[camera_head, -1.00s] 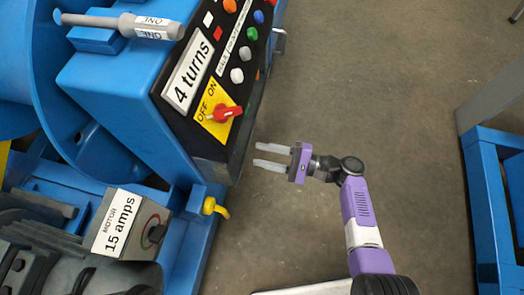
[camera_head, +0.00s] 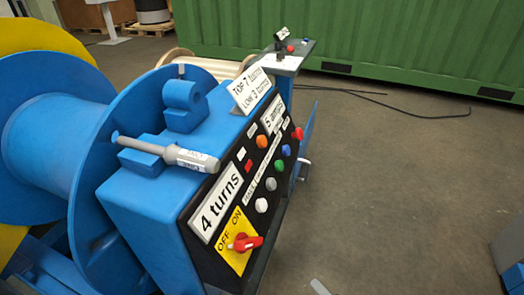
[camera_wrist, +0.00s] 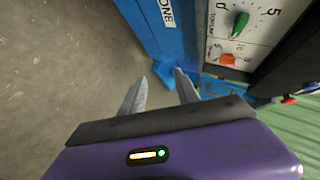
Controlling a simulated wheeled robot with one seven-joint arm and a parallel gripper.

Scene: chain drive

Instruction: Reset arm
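My gripper (camera_wrist: 160,88) shows in the wrist view with its two grey fingers apart, and nothing is held between them. Beyond the fingertips is a blue part (camera_wrist: 163,72) at the foot of a blue machine body; I cannot tell how far off it is. In the head view only a small grey tip, likely one of my fingers, shows at the bottom edge; the rest of the arm is out of view. The red switch (camera_head: 246,242) sits on a yellow OFF/ON plate (camera_head: 233,261) on the blue control console (camera_head: 135,200), apart from my gripper.
The console carries coloured buttons (camera_head: 262,141) and a grey handle (camera_head: 180,155). A blue drum (camera_head: 50,150) stands left. A green container (camera_head: 420,50) is at the back, with a black cable (camera_head: 345,92) on the floor.

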